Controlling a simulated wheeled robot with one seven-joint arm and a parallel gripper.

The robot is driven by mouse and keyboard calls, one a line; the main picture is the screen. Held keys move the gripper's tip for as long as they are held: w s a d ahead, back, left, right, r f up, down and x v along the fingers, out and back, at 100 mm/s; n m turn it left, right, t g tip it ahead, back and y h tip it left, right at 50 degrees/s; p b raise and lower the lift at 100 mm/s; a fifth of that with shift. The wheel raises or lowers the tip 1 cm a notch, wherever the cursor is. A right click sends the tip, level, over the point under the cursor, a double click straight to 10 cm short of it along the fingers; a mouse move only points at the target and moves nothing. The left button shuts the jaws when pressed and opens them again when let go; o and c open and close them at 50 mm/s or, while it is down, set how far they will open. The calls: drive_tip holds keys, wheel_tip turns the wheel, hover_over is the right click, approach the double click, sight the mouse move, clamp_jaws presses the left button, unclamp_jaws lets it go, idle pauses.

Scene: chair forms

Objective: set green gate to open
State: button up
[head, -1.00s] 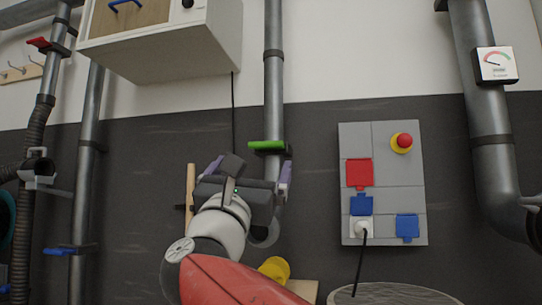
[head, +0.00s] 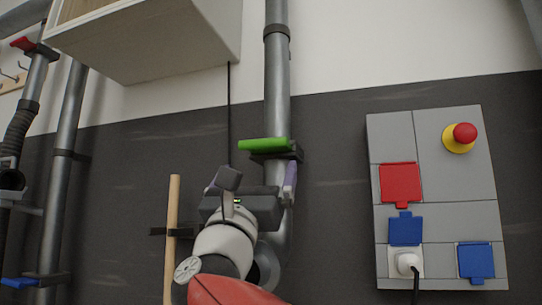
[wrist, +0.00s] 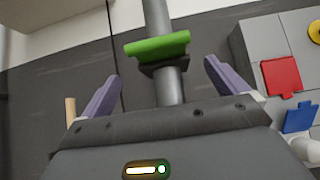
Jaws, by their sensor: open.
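The green gate (head: 264,145) is a flat green handle on a black collar around the grey vertical pipe (head: 277,95). In the head view it sticks out to the left of the pipe. In the wrist view the green gate (wrist: 158,45) lies across the pipe, ahead of the fingertips and between them sideways. My gripper (head: 250,180) is open and empty, just below the green gate in the head view. Its two purple fingers are spread wide in the wrist view (wrist: 162,72). I see no contact with the gate.
A grey panel (head: 455,185) with red and blue covers, a red button (head: 465,133) and a plugged cable stands at the right. A white cabinet (head: 150,45) hangs at upper left. A wooden stick (head: 172,235) is left of my gripper. Other pipes carry red (head: 24,43) and blue (head: 18,283) handles.

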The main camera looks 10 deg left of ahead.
sight(267, 149)
drive_tip(key=p+x, duration=0.2)
drive_tip(key=x, duration=0.5)
drive_tip(key=shift+r+p, duration=0.1)
drive_tip(key=shift+p, duration=0.25)
drive_tip(key=c, duration=1.4)
drive_tip(key=s+b, duration=0.1)
drive_tip(key=s, duration=0.4)
drive_tip(key=shift+s+a, duration=0.15)
drive_tip(key=shift+h, duration=0.3)
drive_tip(key=o, duration=1.4)
drive_tip(key=shift+s, duration=0.15)
